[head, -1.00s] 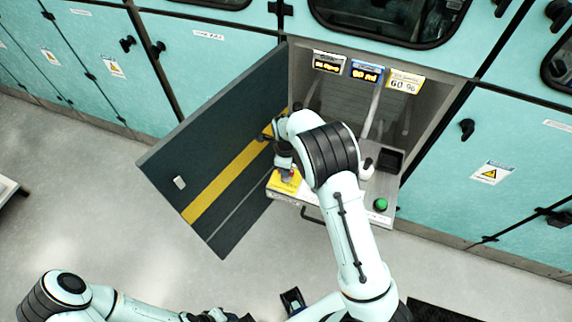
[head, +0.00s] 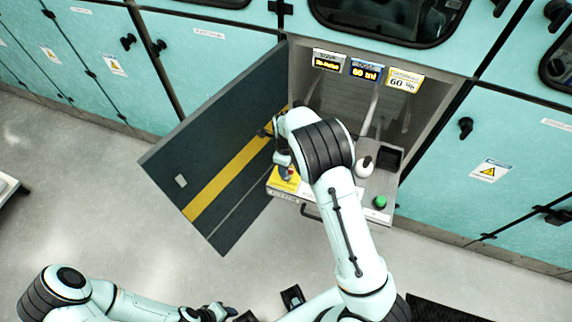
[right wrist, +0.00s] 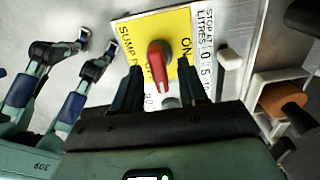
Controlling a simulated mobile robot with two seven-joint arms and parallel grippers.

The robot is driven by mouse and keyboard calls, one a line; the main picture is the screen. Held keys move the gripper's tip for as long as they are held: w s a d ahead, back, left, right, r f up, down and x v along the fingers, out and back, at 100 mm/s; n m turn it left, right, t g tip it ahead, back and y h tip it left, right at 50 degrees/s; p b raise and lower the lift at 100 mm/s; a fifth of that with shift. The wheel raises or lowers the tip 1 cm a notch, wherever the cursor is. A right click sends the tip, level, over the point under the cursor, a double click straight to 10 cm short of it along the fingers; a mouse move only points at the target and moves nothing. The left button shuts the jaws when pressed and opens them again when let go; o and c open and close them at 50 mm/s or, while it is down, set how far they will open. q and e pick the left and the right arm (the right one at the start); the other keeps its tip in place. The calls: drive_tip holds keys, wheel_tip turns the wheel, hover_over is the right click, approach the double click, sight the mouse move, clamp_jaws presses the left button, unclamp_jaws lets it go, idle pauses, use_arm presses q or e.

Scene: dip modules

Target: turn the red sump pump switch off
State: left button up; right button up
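The red sump pump switch (right wrist: 158,66) sits on a yellow plate (right wrist: 137,29) marked "SUMP P…" and "ON". Its handle points down the right wrist picture, away from the "ON" print at its right. In the head view the red switch (head: 289,171) shows just under my right gripper (head: 284,164). In the right wrist view my right gripper (right wrist: 158,84) is open, with one finger on each side of the handle; gaps show, and contact is not clear. My left gripper (head: 269,307) is open and empty at the bottom of the head view, far from the panel.
The dark cabinet door (head: 215,150) stands open left of the panel. A green button (head: 380,202), a white-knobbed lever (head: 364,166) and a black recess (head: 390,157) lie to the right. Three displays (head: 365,70) hang at the back. An orange-brown knob (right wrist: 283,99) is right of the plate.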

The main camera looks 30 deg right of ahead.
use_arm(q)
drive_tip(key=shift+w+r+p, duration=0.6)
drive_tip(key=shift+r+p, duration=0.15)
drive_tip(key=shift+r, duration=0.2)
use_arm(e)
wheel_tip(320, 180, up, 13)
drive_tip(key=shift+r, duration=0.2)
